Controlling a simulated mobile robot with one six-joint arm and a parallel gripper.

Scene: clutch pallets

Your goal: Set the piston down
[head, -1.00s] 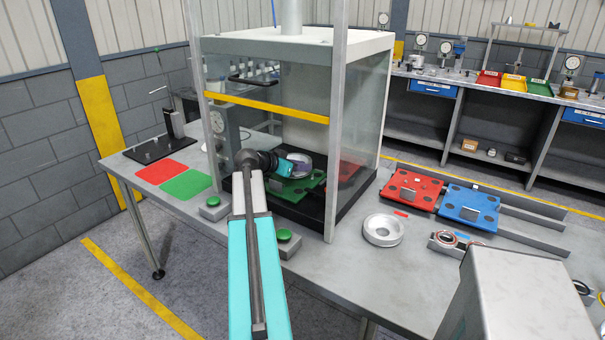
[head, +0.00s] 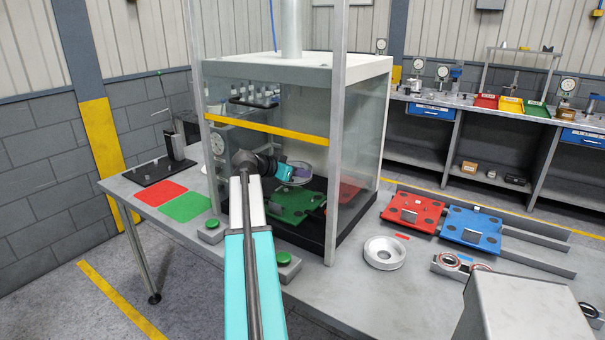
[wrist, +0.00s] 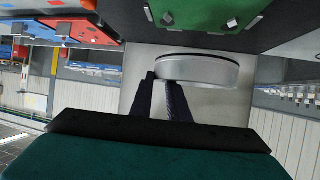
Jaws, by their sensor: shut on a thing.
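The piston, a round silver metal part (head: 301,173), is held up inside the glass-sided booth. It shows as a wide silver disc edge in the wrist view (wrist: 199,69). My gripper (head: 284,171) is shut on its rim, and the two dark fingers (wrist: 165,82) meet the rim in the wrist view. A green pallet (head: 287,213) lies on the dark booth floor beneath, with a visible gap between it and the piston. The piston's far side is partly hidden by the glass and the gripper.
The booth's posts and yellow bar (head: 268,105) frame its open-looking front. Outside stand a silver ring (head: 385,254), red (head: 414,211) and blue (head: 470,230) pallets. Flat red and green mats (head: 185,207) lie left.

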